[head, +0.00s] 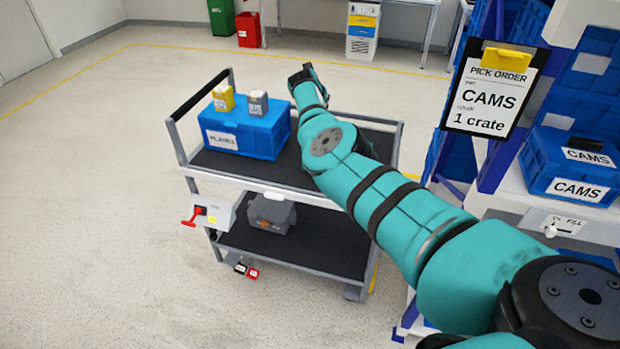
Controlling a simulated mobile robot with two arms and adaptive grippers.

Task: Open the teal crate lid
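I see no teal crate in the head view; the crates here are blue. A blue crate (262,140) with a white label stands on the upper shelf of a cart, and its top looks closed. A small yellow container (223,99) and a small grey container (258,104) stand on top of it. My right arm reaches in from the lower right over the cart. My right gripper (301,75) is a dark shape at its far end, behind and right of the blue crate and apart from it. Its fingers are too small to read. My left gripper is out of view.
The cart (385,136) has a lower shelf with a grey box (271,213) and a side box with a red handle (190,216). A rack at right holds blue crates labelled CAMS (570,165) and a pick order sign (488,90). Floor at left is clear.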

